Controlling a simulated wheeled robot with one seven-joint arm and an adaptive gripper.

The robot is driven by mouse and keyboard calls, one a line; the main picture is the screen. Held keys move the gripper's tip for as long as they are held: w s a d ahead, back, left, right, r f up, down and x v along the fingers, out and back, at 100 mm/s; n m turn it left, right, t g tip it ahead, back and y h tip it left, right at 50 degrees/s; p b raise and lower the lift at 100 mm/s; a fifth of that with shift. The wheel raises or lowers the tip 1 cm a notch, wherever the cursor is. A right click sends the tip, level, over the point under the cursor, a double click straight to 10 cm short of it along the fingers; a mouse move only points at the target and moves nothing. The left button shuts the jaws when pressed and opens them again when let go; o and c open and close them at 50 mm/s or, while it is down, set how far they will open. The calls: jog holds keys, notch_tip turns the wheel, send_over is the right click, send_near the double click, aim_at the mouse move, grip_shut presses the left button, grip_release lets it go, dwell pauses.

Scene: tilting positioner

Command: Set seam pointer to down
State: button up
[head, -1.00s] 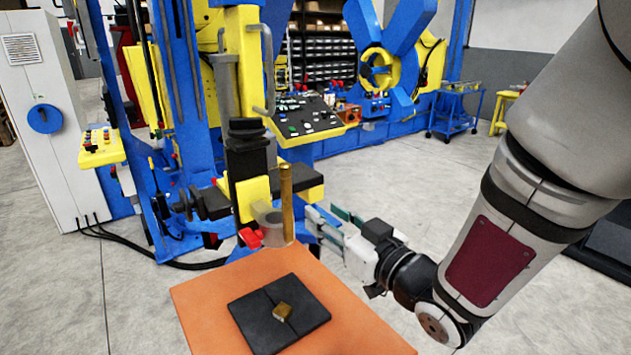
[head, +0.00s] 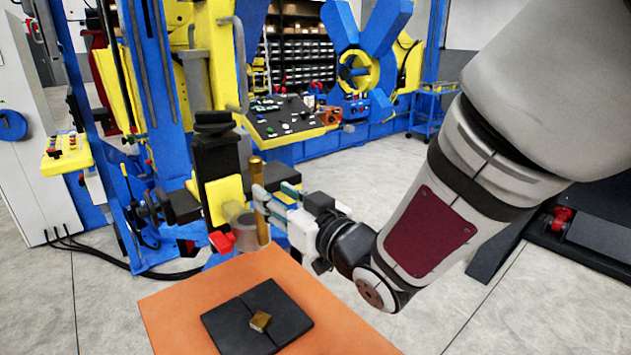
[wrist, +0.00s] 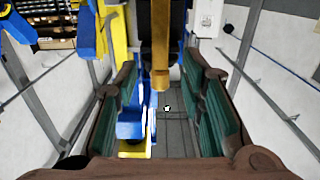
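The seam pointer appears to be the upright brass rod (head: 260,205), beside a grey collar and a yellow and black holder (head: 225,200). My gripper (head: 270,198) comes from the right at the rod's upper part. The wrist view shows my gripper (wrist: 168,110) open, green pads well apart and nothing clamped. I cannot tell how deep the rod sits between the pads.
An orange table (head: 180,310) with a black plate (head: 285,315) bearing a small brass piece (head: 260,321) lies below. A red part (head: 222,242) sits beside the rod's lower end. A black control panel (head: 285,115) stands behind.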

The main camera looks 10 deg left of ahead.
aim_at(260, 184)
jog(key=x, duration=0.6)
jog(key=shift+w+a+p, duration=0.2)
jog(key=shift+a+p, duration=0.1)
jog(key=shift+p, duration=0.1)
grip_shut()
